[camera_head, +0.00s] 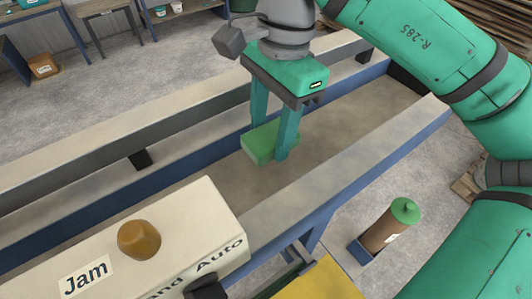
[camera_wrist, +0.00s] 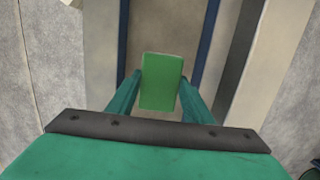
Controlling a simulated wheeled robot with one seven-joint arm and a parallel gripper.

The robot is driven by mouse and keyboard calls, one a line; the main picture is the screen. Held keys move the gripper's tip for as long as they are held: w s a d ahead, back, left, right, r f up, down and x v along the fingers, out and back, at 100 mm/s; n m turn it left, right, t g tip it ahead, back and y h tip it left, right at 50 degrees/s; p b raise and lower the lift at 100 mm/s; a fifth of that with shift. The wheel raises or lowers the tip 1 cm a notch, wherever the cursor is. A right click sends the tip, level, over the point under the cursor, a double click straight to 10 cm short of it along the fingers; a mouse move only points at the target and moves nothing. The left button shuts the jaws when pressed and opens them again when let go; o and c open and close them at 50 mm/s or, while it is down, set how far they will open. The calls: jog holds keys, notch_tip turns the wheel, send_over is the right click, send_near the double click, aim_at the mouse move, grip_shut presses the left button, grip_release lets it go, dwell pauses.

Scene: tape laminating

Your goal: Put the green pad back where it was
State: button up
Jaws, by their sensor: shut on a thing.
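The green pad (camera_head: 259,144) is a small flat-topped block held between the two fingers of my gripper (camera_head: 272,142). My gripper points down over the grey trough of the long bench-like machine, between its blue-edged rails. In the wrist view the pad (camera_wrist: 162,81) sits between the fingertips (camera_wrist: 160,92), with the trough floor beyond it. I cannot tell whether the pad's underside touches the trough floor.
A cream housing (camera_head: 190,215) with a brown knob (camera_head: 139,240) and a "Jam" label stands at lower left. A brown cylinder with a green cap (camera_head: 404,210) stands at the right. The trough (camera_head: 350,115) is clear to the right of my gripper.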

aim_at(269, 138)
jog(key=shift+s+f, duration=0.15)
jog(key=shift+f, duration=0.5)
jog(key=shift+s+f, duration=0.15)
jog(key=shift+f, duration=0.45)
jog(key=shift+s+a+f, duration=0.15)
jog(key=shift+a+f, duration=0.05)
jog(key=shift+f, duration=0.3)
notch_tip(269, 138, down, 3)
jog(key=shift+d, duration=0.1)
jog(key=shift+f, duration=0.15)
jog(key=o, duration=0.9)
jog(key=shift+o, duration=0.2)
jog(key=r, duration=0.8)
jog(key=w+d+r, duration=0.1)
jog(key=r, duration=0.3)
jog(key=shift+d+r, duration=0.1)
